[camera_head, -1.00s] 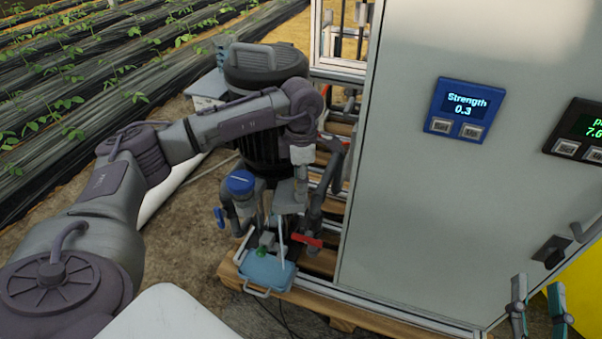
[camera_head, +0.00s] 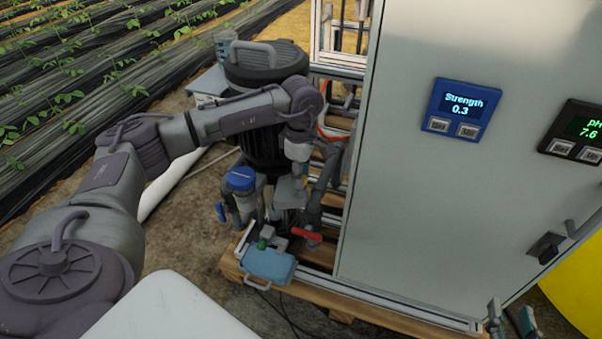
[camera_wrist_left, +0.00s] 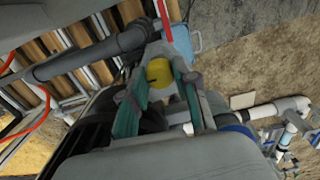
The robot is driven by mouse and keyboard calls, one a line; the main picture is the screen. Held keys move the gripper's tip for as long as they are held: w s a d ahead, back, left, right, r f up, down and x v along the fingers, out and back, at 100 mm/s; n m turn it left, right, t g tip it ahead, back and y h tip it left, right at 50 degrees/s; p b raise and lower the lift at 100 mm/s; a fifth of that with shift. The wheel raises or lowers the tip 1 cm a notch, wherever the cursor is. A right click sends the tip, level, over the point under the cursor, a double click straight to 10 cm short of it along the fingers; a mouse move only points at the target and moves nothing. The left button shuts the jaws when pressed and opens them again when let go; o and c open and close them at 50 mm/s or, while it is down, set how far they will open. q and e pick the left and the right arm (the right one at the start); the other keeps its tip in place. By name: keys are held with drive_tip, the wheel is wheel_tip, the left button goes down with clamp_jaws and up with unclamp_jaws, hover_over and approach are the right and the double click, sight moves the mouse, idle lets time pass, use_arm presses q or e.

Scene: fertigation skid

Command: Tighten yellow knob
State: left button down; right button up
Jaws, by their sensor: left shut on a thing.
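The yellow knob (camera_wrist_left: 159,73) shows in the left wrist view, between the two green-padded fingers of my left gripper (camera_wrist_left: 164,64). The fingers are shut on it. In the head view my left gripper (camera_head: 284,203) reaches down among the pipes beside the black filter housing (camera_head: 262,75), and I cannot make out the knob there. My right gripper (camera_head: 511,318) is at the lower right edge of the head view, cut off by the frame, with its fingers apart and nothing seen between them.
A red valve handle (camera_head: 306,234), a blue cap (camera_head: 241,178) and a light-blue box (camera_head: 268,265) crowd the gripper. Bare ground lies left.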

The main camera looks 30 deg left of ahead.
use_arm(q)
drive_tip(key=c, duration=0.9)
unclamp_jaws()
drive_tip(key=shift+o, duration=0.2)
wheel_tip(320, 180, up, 12)
